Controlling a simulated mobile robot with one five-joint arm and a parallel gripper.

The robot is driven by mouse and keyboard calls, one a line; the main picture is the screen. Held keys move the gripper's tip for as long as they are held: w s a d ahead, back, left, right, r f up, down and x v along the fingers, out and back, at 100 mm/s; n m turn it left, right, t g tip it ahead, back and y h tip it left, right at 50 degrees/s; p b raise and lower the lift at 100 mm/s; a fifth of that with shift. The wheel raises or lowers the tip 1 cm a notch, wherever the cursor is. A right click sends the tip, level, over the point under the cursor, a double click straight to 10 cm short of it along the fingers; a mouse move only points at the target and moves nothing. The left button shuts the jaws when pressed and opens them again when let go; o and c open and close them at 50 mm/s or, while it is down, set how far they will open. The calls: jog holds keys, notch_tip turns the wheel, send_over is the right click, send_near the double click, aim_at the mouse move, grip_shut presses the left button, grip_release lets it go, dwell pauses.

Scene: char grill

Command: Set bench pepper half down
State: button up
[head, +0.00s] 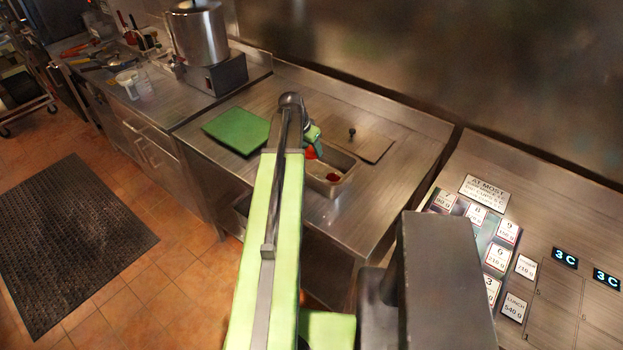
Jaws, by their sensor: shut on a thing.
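My gripper (313,143) is at the end of my green arm, over the steel bench (390,120). It is shut on a red pepper half (312,152), which shows only as a small red-orange patch beneath the jaws. The pepper half is beside or over the left part of a small steel pan (347,159); I cannot tell whether it touches the pan. Another small red piece (333,177) lies inside the pan. My arm hides part of the pan's left side and the bench behind it.
A green board (237,130) lies left of my arm. A flat steel lid (362,144) with a dark knob lies behind the pan. A large steel pot machine (205,45) stands at back left. Labelled panels (490,235) are at right. Bare bench lies right of the pan.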

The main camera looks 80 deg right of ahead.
notch_tip(320, 180, down, 10)
jog(key=b, duration=1)
jog(key=shift+f, duration=0.15)
jog(key=shift+r, duration=0.2)
jog(key=shift+f, duration=0.15)
jog(key=o, duration=1.3)
jog(key=shift+o, duration=0.2)
jog(key=shift+r+p, duration=0.4)
jog(key=shift+r, duration=0.05)
jog(key=p+v, duration=1)
jog(key=v, duration=0.1)
jog(key=shift+a, duration=0.2)
jog(key=shift+r, duration=0.15)
